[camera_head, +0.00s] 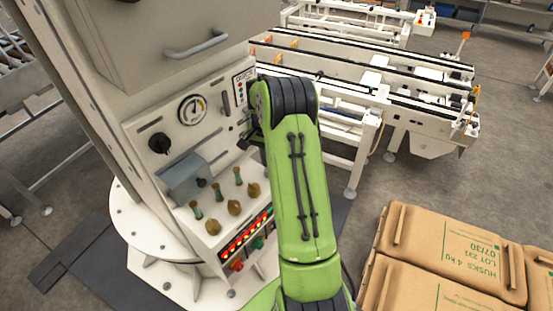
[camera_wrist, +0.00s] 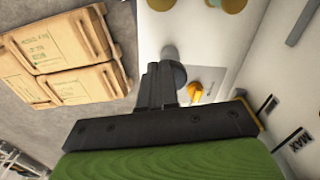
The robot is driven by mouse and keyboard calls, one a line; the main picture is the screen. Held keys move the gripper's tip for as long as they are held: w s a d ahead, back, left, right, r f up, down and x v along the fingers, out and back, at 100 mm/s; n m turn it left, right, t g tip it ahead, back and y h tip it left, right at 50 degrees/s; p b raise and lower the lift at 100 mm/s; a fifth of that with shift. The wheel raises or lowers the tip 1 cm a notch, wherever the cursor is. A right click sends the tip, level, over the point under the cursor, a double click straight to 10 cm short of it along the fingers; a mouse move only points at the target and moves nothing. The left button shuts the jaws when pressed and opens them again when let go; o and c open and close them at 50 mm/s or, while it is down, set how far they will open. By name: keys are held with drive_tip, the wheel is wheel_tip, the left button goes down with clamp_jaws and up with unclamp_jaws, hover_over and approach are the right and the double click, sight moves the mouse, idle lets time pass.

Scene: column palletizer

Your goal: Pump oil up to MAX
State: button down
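My gripper (camera_wrist: 160,85) shows in the wrist view as two dark fingers close together, beside or over the end of a grey rounded part (camera_wrist: 175,72). I cannot tell whether the fingers grip that part. A black MAX label (camera_wrist: 291,140) is on the white panel at the lower right of the wrist view. A thin yellow strip (camera_wrist: 250,116) shows between the gripper body and the labels; the oil level cannot be read. In the head view my green arm covers most of the gripper at the right edge of the white control panel (camera_head: 150,108).
The panel carries a round gauge (camera_head: 192,110), a black knob (camera_head: 159,143), a grey box (camera_head: 184,179), several brass knobs and a red-lit row (camera_head: 246,236). Conveyors (camera_head: 370,75) stand behind. An orange part (camera_wrist: 195,92) is close beside the fingers.

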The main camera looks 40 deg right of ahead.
wheel_tip(320, 180, up, 7)
drive_tip(key=p, duration=0.3)
drive_tip(key=shift+s+a+f, duration=0.2)
drive_tip(key=shift+s+a, duration=0.25)
drive_tip(key=shift+d, duration=0.1)
